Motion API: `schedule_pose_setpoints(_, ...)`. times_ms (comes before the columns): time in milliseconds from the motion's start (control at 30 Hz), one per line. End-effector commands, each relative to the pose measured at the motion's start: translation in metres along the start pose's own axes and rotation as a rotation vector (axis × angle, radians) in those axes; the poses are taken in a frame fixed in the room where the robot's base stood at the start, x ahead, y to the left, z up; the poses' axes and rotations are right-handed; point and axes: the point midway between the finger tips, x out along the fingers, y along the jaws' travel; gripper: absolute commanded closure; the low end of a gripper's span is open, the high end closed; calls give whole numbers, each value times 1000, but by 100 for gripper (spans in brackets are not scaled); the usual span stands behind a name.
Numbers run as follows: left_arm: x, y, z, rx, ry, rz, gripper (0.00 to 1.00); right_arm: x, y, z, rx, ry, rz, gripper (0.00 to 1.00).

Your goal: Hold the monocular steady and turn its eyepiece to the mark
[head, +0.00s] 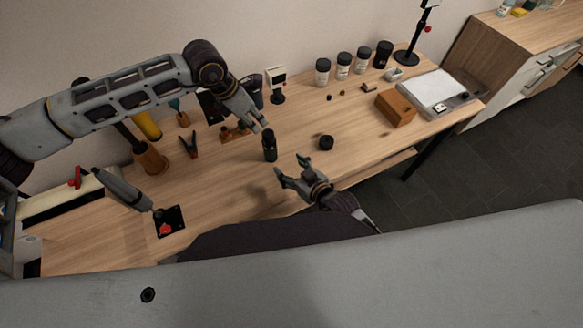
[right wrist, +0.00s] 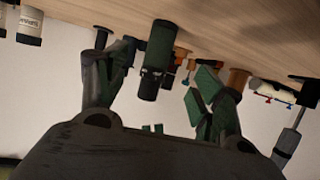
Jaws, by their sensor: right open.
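The monocular (head: 270,147) is a dark upright cylinder on the wooden table in the head view. In the right wrist view the monocular (right wrist: 157,58) is dark green with black ribbed bands, between and beyond my right gripper's fingers and apart from them. My right gripper (head: 289,168) is open and empty, just in front of the monocular; its fingers with green pads (right wrist: 155,85) show in the wrist view. My left gripper (head: 261,127) hangs just above and behind the monocular, pointing down; its finger gap is too small to judge. The mark cannot be made out.
A small black round piece (head: 326,142) lies right of the monocular. A wooden block (head: 395,108), several jars (head: 343,66) and a scale-like white plate (head: 438,92) stand farther right. A wooden tool holder (head: 150,159) and a black square pad (head: 170,221) are left.

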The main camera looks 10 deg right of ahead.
Motion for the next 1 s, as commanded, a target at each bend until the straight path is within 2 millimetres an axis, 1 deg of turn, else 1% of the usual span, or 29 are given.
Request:
schedule_pose_setpoints(367, 0, 0, 0, 0, 0, 0, 64, 1, 0, 0, -1, 0, 0, 32)
schedule_pose_setpoints(533, 0, 0, 0, 0, 0, 0, 64, 5, 0, 0, 0, 0, 0, 32)
schedule_pose_setpoints(767, 0, 0, 0, 0, 0, 0, 64, 20, 0, 0, -1, 1, 0, 32)
schedule_pose_setpoints(1000, 0, 0, 0, 0, 0, 0, 64, 41, 0, 0, 0, 0, 0, 32)
